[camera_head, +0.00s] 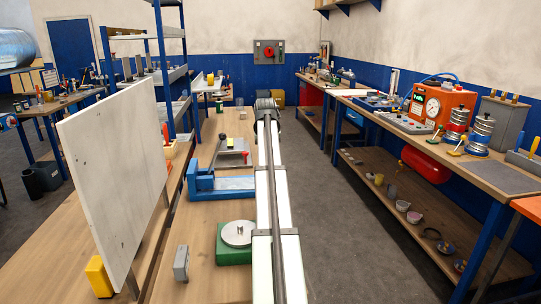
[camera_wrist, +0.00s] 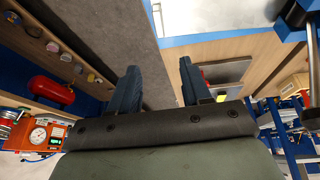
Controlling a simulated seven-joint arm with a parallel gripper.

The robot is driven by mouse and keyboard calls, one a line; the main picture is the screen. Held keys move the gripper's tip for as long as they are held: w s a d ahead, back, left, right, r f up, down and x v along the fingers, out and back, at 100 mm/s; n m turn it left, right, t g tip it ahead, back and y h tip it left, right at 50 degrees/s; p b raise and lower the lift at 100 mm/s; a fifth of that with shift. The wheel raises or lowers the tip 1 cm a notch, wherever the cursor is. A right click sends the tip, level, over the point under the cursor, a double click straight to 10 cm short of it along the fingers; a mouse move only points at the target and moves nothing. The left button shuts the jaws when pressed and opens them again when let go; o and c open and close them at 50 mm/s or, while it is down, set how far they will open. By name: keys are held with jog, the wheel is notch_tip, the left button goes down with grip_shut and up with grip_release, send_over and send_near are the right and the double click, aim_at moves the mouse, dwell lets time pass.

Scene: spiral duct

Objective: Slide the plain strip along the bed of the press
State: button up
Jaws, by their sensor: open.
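A low blue frame (camera_head: 206,194) with a pale flat top, which may be the press bed, sits on the wooden bench in the head view. A blue edge (camera_wrist: 215,36) beside a pale surface shows at the top of the wrist view. Behind the frame lies a grey plate (camera_head: 232,159) with a small yellow and red piece; it also shows in the wrist view (camera_wrist: 232,72). I cannot pick out the plain strip with certainty. My gripper (camera_wrist: 158,72) is open and empty, its two dark blue fingers apart above the bench edge and floor. The head view does not show its fingers clearly.
A white upright board (camera_head: 115,175) stands at the left of the bench. A green block with a round disc (camera_head: 237,234) and a small grey block (camera_head: 181,263) are in front. A side bench (camera_head: 420,130) with instruments is at right; grey floor (camera_head: 340,220) lies between.

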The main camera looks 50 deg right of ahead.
jog(key=shift+s+f, duration=0.55)
jog(key=shift+f, duration=0.3)
jog(key=shift+d+y, duration=0.1)
jog(key=shift+y, duration=0.2)
jog(key=x, duration=1.3)
jog(key=shift+w+d+f, duration=0.1)
jog(key=shift+w+f, duration=0.15)
jog(key=shift+f, duration=0.1)
jog(key=shift+c, duration=0.5)
grip_shut()
